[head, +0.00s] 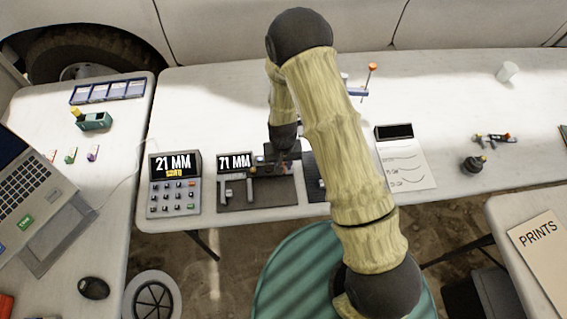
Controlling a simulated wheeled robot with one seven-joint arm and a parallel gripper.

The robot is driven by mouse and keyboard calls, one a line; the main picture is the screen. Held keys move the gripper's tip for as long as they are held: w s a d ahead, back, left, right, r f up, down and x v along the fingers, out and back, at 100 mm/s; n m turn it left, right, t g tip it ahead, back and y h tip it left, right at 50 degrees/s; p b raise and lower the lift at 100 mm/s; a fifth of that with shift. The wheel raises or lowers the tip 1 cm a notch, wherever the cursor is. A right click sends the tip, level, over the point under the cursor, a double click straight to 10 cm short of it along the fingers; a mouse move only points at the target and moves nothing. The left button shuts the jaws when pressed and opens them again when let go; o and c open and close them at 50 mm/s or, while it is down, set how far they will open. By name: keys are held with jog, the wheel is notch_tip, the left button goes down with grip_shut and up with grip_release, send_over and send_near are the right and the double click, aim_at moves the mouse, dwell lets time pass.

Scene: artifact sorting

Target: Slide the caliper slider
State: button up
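The caliper (236,188) sits on a dark mat (258,203) near the front edge of the middle table. Its display (235,161) reads 71 MM. Its grey jaws stand upright on the mat at the left. My gripper (281,166) is at the right part of the caliper, above the mat. It is dark, small and partly covered by my wrist, so I cannot tell whether its fingers are apart or touch the slider. The slider itself is not clearly distinguishable beside the gripper.
A keypad device (174,183) reading 21 MM stands left of the mat. A paper sheet (407,165) with a dark bar lies to the right. A laptop (30,185) is on the left table. A dark round-based object (473,164) stands farther right. The back of the middle table is mostly clear.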

jog(key=shift+o, duration=0.5)
jog(key=shift+r, duration=0.5)
notch_tip(320, 180, up, 16)
jog(key=b, duration=0.1)
jog(key=shift+r, duration=0.2)
jog(key=shift+d, duration=0.1)
jog(key=s+d+r+t, duration=0.1)
jog(key=s+d+r, duration=0.1)
jog(key=d, duration=0.3)
jog(key=s+d+r+m, duration=0.1)
jog(key=s+d+r, duration=0.2)
jog(key=s+d, duration=0.2)
jog(key=s+d+r+t, duration=0.1)
jog(key=s+d+r, duration=0.2)
jog(key=d, duration=0.3)
jog(key=shift+s+t, duration=0.2)
jog(key=shift+t, duration=0.1)
